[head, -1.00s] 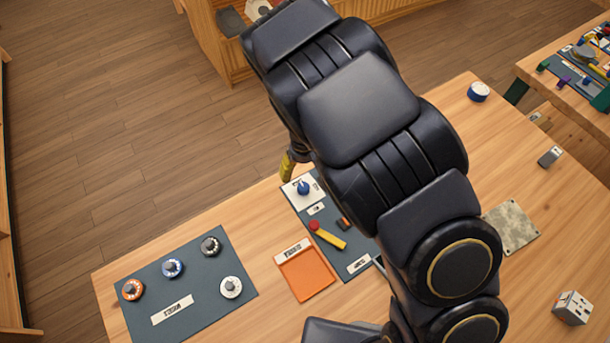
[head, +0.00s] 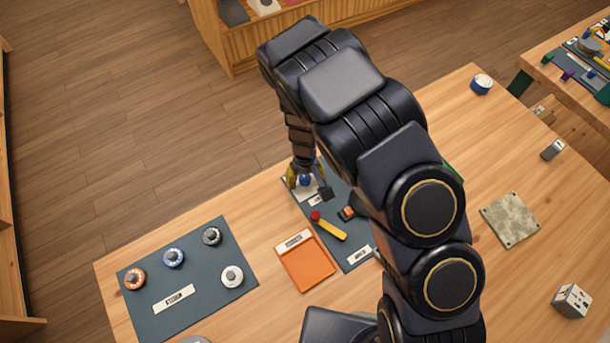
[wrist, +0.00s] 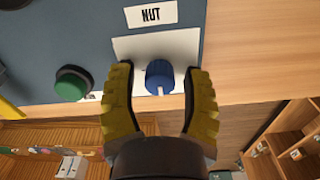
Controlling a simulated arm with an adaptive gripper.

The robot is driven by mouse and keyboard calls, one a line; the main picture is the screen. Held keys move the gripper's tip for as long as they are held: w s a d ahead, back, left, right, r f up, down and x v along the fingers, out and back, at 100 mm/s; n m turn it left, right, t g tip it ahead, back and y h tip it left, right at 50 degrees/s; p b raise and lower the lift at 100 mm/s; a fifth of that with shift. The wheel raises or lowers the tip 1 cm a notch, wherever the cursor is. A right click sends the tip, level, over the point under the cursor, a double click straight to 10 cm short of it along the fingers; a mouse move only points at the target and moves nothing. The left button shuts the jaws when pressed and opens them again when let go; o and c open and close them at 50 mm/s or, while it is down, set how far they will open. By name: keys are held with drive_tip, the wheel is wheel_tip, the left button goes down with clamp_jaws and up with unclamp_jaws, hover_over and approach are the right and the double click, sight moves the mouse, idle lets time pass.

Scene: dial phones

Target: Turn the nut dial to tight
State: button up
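The nut dial is a blue knob (wrist: 160,77) with a pale pointer line, on a white plate (wrist: 130,48) beside a "NUT" label (wrist: 151,15). In the head view the blue dial (head: 305,181) sits at the far end of a dark mat, partly hidden by my gripper. My gripper (wrist: 160,88) is open, with its yellow ridged fingers on either side of the knob. In the wrist view a gap shows on the left of the knob, and the right finger is closer; I cannot tell whether it touches. No "tight" marking is readable.
A green knob (wrist: 72,84) stands left of the dial in the wrist view. A red-and-yellow handle (head: 328,226) and an orange tray (head: 305,264) lie nearer on the table. A dark mat (head: 207,282) with several dials is at left. The table edge is close beyond the nut dial.

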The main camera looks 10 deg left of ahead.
clamp_jaws()
drive_tip(key=m, duration=0.8)
drive_tip(key=shift+m, duration=0.3)
drive_tip(key=m, duration=0.4)
drive_tip(key=shift+s, duration=0.1)
drive_tip(key=shift+a+m, duration=0.1)
drive_tip(key=shift+m, duration=1.9)
